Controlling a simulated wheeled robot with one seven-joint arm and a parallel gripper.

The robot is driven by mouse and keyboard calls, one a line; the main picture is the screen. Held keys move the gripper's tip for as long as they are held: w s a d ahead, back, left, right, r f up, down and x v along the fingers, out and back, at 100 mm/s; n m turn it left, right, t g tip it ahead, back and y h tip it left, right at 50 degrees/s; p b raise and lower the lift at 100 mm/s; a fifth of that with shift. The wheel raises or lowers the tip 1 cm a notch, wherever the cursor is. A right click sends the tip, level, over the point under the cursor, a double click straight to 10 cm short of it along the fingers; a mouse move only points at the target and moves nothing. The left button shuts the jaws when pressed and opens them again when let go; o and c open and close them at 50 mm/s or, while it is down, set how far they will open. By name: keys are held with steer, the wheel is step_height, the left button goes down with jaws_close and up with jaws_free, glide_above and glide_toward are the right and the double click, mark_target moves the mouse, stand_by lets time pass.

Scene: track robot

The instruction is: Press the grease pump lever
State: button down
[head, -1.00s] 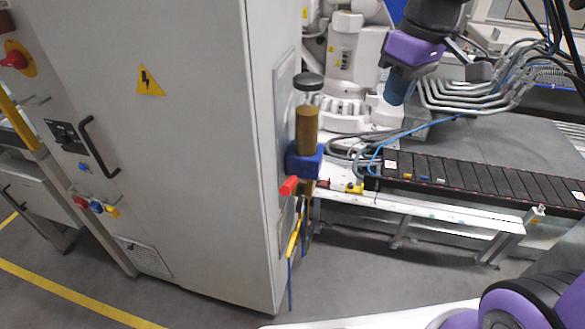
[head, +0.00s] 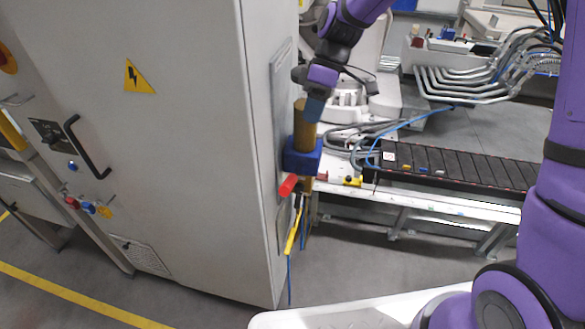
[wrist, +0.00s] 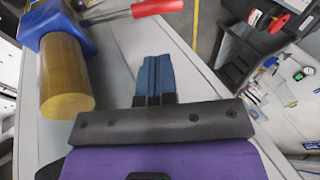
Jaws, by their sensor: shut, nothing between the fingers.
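The grease pump is on the side of the grey cabinet, with a blue body (head: 303,156) and a brass cylinder (head: 301,128) standing upright on it. Its lever with a red grip (head: 288,184) sticks out below the body toward the lower left. In the wrist view the red grip (wrist: 157,7) is at the top, and the brass cylinder (wrist: 66,75) and blue body (wrist: 57,22) are at the upper left. My gripper (head: 314,108) is shut and empty, beside the top of the cylinder and above the lever. Its blue fingers (wrist: 155,75) point toward the lever, apart from it.
The grey cabinet (head: 190,180) fills the left. A yellow tag (head: 293,235) and blue cables hang below the pump. A black conveyor track (head: 440,165) on a white bench lies to the right, with a blue hose (head: 410,130) near it. Open floor lies below the bench.

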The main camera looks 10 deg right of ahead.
mark_target(290, 180)
steer(key=shift+f, duration=0.1)
stand_by(0.3)
steer(key=x, duration=1.4)
